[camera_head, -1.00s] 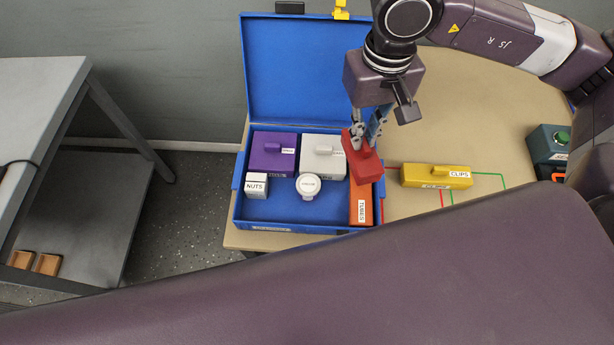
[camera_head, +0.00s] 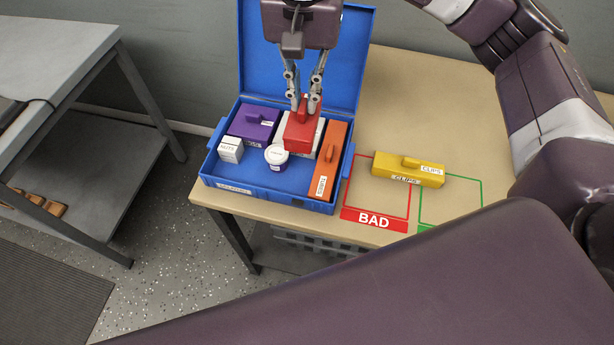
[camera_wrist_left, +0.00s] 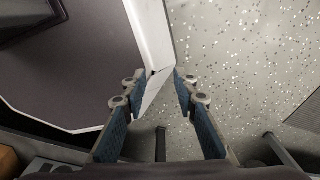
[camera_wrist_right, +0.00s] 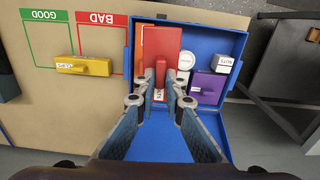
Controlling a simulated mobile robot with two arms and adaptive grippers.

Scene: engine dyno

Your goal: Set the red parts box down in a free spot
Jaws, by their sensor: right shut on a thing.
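The red parts box (camera_head: 300,131) hangs from my right gripper (camera_head: 304,102), which is shut on its top handle. It is over the blue open case (camera_head: 278,183), in front of the white box (camera_head: 319,136), which it partly hides. The red box also shows in the right wrist view (camera_wrist_right: 164,48) between the fingertips of my right gripper (camera_wrist_right: 161,93). I cannot tell its exact height above the case. My left gripper (camera_wrist_left: 156,88) is open and empty over the floor in the left wrist view; it is out of the head view.
The case holds a purple box (camera_head: 252,124), a small NUTS box (camera_head: 230,149), a round white-lidded jar (camera_head: 276,156) and an orange box (camera_head: 330,160). Right of it, a yellow CLIPS box (camera_head: 408,171) lies across the red BAD (camera_head: 374,219) and green outlines. The case's front middle is clear.

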